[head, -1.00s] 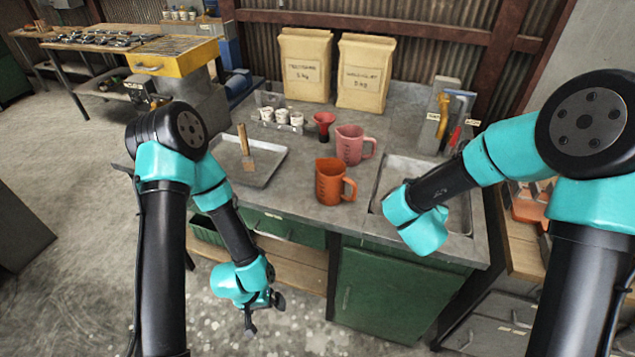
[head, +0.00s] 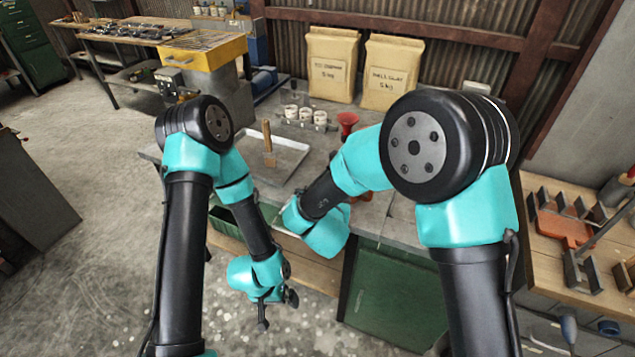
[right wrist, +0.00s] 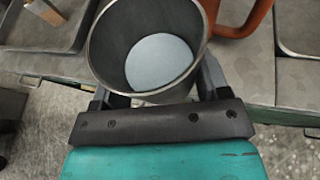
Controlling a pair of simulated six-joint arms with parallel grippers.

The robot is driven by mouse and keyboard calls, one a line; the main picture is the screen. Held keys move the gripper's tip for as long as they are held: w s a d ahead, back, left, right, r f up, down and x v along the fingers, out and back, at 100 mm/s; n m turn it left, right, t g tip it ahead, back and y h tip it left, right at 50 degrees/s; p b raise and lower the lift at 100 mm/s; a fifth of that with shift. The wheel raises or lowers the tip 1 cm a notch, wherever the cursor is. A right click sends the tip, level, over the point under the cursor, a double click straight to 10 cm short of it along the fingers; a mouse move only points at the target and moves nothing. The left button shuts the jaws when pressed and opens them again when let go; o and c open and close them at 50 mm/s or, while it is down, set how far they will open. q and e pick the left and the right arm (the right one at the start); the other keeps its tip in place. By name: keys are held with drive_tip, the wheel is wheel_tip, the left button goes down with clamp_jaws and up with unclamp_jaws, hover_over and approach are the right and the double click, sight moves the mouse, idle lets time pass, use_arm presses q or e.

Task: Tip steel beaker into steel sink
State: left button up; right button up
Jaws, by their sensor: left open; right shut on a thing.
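In the right wrist view the steel beaker (right wrist: 106,45) is between the fingers of my right gripper (right wrist: 155,88), which is shut on it. I look into its open mouth; a pale grey-blue disc shows inside, and I cannot tell whether it is liquid or the bottom. In the head view my right arm hides this gripper and the beaker. My right arm also covers most of the steel sink there; a grey basin edge at the right of the wrist view (right wrist: 298,45) seems to be the sink. My left gripper (head: 277,311) is open and empty, low in front of the bench.
An orange jug (right wrist: 240,22) stands just beyond the beaker. A shallow tray (head: 287,150) with a brush lies left on the bench. A red funnel (head: 347,122), white cups (head: 305,115) and two paper bags (head: 332,65) stand behind. A tool bench (head: 540,255) is at right.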

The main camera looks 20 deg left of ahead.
drive_tip(key=shift+n+y, duration=0.4)
drive_tip(key=a, duration=0.2)
drive_tip(key=s+a, duration=0.1)
drive_tip(key=a, duration=0.1)
drive_tip(key=shift+s+f, duration=0.1)
drive_tip(key=shift+f, duration=0.05)
drive_tip(key=w+a, duration=0.1)
drive_tip(key=w, duration=0.3)
drive_tip(key=w+a+f, duration=0.1)
drive_tip(key=w, duration=0.4)
drive_tip(key=w+a, duration=0.1)
drive_tip(key=w, duration=0.3)
drive_tip(key=shift+w+a+f, duration=0.15)
drive_tip(key=shift+w+a, duration=0.1)
drive_tip(key=shift+a, duration=0.1)
drive_tip(key=shift+w, duration=0.3)
drive_tip(key=shift+w+a+f, duration=0.15)
drive_tip(key=shift+w+f, duration=0.15)
drive_tip(key=shift+f, duration=0.3)
drive_tip(key=shift+w+a+f, duration=0.1)
drive_tip(key=shift+w+f, duration=0.2)
drive_tip(key=shift+f, duration=0.75)
drive_tip(key=shift+f, duration=0.1)
